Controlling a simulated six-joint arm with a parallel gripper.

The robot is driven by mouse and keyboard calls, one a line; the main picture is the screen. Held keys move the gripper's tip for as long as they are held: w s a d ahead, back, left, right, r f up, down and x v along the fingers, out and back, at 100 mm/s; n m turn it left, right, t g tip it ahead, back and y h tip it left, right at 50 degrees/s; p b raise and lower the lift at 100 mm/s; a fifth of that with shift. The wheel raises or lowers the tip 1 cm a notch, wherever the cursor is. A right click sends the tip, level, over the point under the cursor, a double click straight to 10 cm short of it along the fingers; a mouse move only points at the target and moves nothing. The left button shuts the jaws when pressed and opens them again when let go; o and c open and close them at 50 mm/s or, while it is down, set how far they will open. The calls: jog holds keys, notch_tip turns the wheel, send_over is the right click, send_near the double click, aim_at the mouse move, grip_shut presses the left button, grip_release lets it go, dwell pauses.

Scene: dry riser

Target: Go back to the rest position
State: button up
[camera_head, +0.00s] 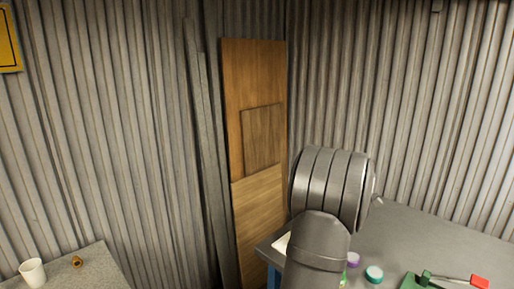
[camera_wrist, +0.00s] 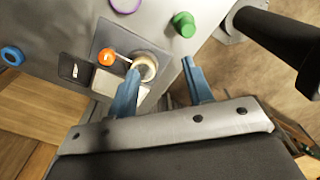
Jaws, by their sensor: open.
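My gripper (camera_wrist: 160,67) shows in the wrist view with its two blue fingers spread apart. Nothing is held between them. Below the fingers are the grey table and a darker grey tray (camera_wrist: 100,36). A round tan and white object (camera_wrist: 146,68) lies near the left fingertip, with an orange round piece (camera_wrist: 106,58) to its left. In the head view my arm rises in front of the grey table (camera_head: 440,235); the gripper itself is not visible there.
A green cylinder (camera_wrist: 184,24) stands beyond the fingers. In the head view, a purple lid (camera_head: 353,259), a teal lid (camera_head: 374,273) and a red-handled item (camera_head: 480,282) lie on the table. A white cup (camera_head: 33,272) stands on the left surface. Wooden boards (camera_head: 240,75) lean against the corrugated wall.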

jog(key=w+a+f, duration=0.3)
jog(key=w+a, duration=0.1)
jog(key=shift+w+f, duration=0.25)
jog(key=shift+w, duration=0.15)
jog(key=o, duration=0.6)
jog(key=shift+d, duration=0.1)
jog(key=o, duration=0.3)
jog(key=shift+r, duration=0.15)
jog(key=shift+o, duration=1.3)
notch_tip(320, 180, up, 14)
jog(key=s+a+m+t+h, duration=0.1)
jog(key=s+m+t, duration=0.1)
jog(key=m, duration=0.6)
jog(key=shift+s+a+m+t, duration=0.25)
jog(key=shift+s+m+t, duration=0.15)
jog(key=shift+t, duration=0.5)
jog(key=x, duration=0.9)
jog(key=shift+w+d+f+h, duration=0.25)
jog(key=shift+h, duration=0.05)
jog(key=shift+r, duration=0.1)
